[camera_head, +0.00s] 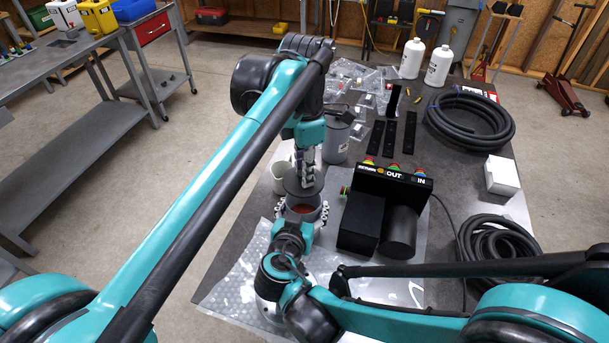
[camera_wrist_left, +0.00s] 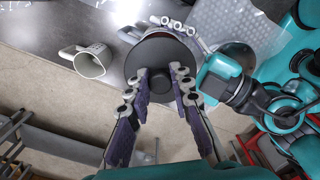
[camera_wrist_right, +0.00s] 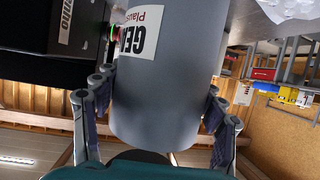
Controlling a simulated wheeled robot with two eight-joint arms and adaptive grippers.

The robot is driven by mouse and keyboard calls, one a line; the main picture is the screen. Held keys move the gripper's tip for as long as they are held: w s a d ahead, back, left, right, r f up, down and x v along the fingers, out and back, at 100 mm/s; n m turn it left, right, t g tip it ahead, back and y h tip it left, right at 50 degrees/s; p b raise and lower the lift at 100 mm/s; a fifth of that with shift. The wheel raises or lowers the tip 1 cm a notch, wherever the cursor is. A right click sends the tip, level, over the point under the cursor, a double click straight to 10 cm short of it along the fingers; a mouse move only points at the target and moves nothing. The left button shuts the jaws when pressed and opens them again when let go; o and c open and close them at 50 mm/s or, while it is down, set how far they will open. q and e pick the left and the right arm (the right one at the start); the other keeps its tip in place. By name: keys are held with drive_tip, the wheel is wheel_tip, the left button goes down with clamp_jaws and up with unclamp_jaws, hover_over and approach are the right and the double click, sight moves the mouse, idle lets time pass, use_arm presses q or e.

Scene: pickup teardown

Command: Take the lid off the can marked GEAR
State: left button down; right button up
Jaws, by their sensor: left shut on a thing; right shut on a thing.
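The GEAR can (camera_wrist_right: 165,85) is a grey cylinder with a white label, seen close in the right wrist view. My right gripper (camera_wrist_right: 155,105) is shut around its sides. In the head view the can (camera_head: 303,215) shows a reddish inside through its open top. The dark round lid (camera_head: 300,187) is above the can, apart from its rim. My left gripper (camera_head: 307,172) is shut on the lid from above. The left wrist view shows the lid (camera_wrist_left: 160,52) at the fingertips of my left gripper (camera_wrist_left: 161,75). The grip on the lid is partly hidden by the fingers.
A pale mug (camera_head: 281,178) stands close left of the can. Another grey can (camera_head: 335,142) stands behind. A black RETURN/OUT/IN unit (camera_head: 372,215) is to the right. Black hoses (camera_head: 470,118), a white box (camera_head: 502,175) and white bottles (camera_head: 438,66) occupy the bench's right and back.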

drive_tip(key=o, duration=1.8)
